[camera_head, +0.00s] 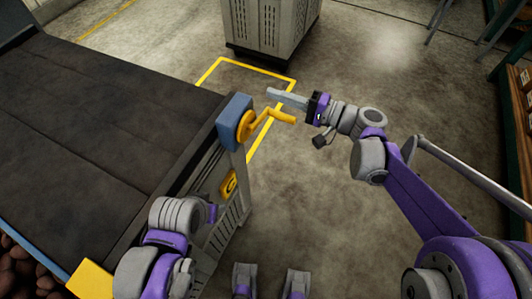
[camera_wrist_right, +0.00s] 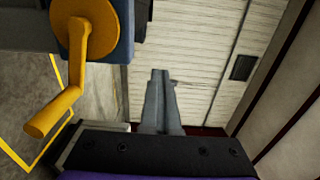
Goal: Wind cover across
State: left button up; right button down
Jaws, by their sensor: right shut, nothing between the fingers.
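The dark cover (camera_head: 95,105) lies spread over the top of the grader at the left in the head view. The crank (camera_wrist_right: 76,72) also shows at the left of the right wrist view. My right gripper (camera_head: 273,94) is shut and empty, just beyond the crank handle and apart from it. Its fingers (camera_wrist_right: 158,80) are together in the wrist view. My left arm shows at the bottom; its gripper fingers cannot be made out.
A grey slatted crate (camera_head: 270,30) stands at the back, beside a yellow floor outline (camera_head: 215,70). Brown potatoes (camera_head: 25,270) lie at the lower left. Shelving (camera_head: 515,90) stands at the far right.

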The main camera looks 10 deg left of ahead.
pick_arm(q)
jog(key=r, duration=0.1)
jog(key=w+r+p, duration=0.1)
jog(key=shift+d+r+p, duration=0.1)
jog(key=shift+r+p, duration=0.2)
jog(key=shift+r, duration=0.05)
pick_arm(e)
jog(key=s, duration=0.1)
jog(key=s+r, duration=0.1)
jog(key=s+a+r, duration=0.1)
jog(key=shift+s+r, duration=0.25)
jog(key=shift+s, duration=0.1)
jog(key=shift+c, duration=1)
grip_release()
jog(key=v, duration=2.3)
